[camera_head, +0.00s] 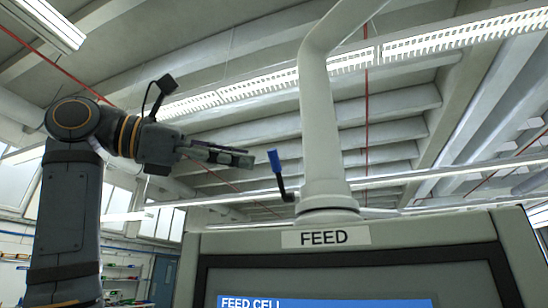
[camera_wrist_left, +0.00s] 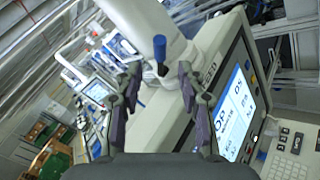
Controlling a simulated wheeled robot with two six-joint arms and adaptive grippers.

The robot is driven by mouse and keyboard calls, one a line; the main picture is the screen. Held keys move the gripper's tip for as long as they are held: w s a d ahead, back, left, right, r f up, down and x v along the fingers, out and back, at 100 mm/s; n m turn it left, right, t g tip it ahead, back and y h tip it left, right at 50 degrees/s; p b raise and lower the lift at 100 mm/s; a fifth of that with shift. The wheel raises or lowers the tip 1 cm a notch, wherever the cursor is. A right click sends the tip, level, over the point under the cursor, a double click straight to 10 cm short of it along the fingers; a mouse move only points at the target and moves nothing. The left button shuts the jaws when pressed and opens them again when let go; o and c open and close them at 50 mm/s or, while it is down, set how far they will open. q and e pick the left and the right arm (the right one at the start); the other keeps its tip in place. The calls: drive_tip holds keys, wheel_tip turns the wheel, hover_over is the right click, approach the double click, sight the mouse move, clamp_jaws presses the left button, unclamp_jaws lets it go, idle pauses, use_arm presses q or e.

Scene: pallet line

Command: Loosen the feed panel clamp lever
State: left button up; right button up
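The clamp lever (camera_head: 275,161) has a blue handle on a bent black stem. It stands at the left of the foot of the white support post, above the feed panel (camera_head: 221,240), with the blue end up and slightly tilted. My left gripper (camera_head: 248,160) points at the blue handle from the left, with a small gap between them in the head view. In the left wrist view the gripper (camera_wrist_left: 159,68) is open, its two fingers apart. The lever (camera_wrist_left: 160,47) shows between the fingertips, and I see no contact. My right gripper is in neither view.
The thick white post (camera_head: 322,125) rises just right of the lever and bends at the top. The panel's screen (camera_head: 330,302) faces me below. A keyboard (camera_wrist_left: 290,140) shows at the right of the left wrist view.

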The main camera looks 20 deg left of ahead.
sight(274, 164)
use_arm(q)
drive_tip(key=p+x, duration=0.2)
drive_tip(key=x, duration=0.5)
drive_tip(key=shift+w+d+r+p, duration=0.1)
drive_tip(key=shift+w+d+p, duration=0.15)
drive_tip(key=shift+d+p, duration=0.05)
drive_tip(key=shift+s+a, duration=0.1)
clamp_jaws()
